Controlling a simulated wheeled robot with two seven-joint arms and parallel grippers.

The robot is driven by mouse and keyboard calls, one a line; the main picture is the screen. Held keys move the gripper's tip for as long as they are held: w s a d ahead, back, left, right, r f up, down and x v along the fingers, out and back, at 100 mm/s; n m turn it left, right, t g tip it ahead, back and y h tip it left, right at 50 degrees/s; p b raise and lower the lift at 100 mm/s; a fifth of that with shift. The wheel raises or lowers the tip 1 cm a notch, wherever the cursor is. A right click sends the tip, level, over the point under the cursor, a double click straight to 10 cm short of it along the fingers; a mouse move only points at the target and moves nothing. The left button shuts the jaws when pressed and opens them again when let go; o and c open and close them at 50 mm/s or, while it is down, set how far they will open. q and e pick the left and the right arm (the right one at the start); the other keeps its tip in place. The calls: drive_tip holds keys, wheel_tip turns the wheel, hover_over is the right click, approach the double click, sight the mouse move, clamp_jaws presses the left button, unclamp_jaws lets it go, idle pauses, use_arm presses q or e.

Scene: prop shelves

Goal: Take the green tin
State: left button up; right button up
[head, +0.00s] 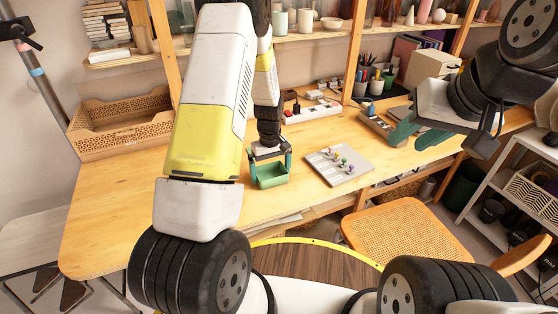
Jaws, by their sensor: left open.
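The green tin (271,181), a small open-topped box, stands on the wooden table near its front edge in the head view. My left gripper (268,162) points down at the tin, with its teal fingers apart at the tin's left and right sides. Whether the fingers touch the tin is too small to tell. My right gripper (418,136) is over the right part of the table, far from the tin, with its green fingers apart and nothing visible between them.
A wooden crate (120,127) stands at the table's left rear. A power strip (312,112) is behind. A woven chair (408,237) stands in front. Bare tabletop (110,205) lies left.

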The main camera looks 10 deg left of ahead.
use_arm(q)
drive_tip(key=shift+c, duration=0.4)
drive_tip(key=c, duration=1.1)
drive_tip(key=shift+o, duration=0.2)
drive_tip(key=shift+r, duration=0.1)
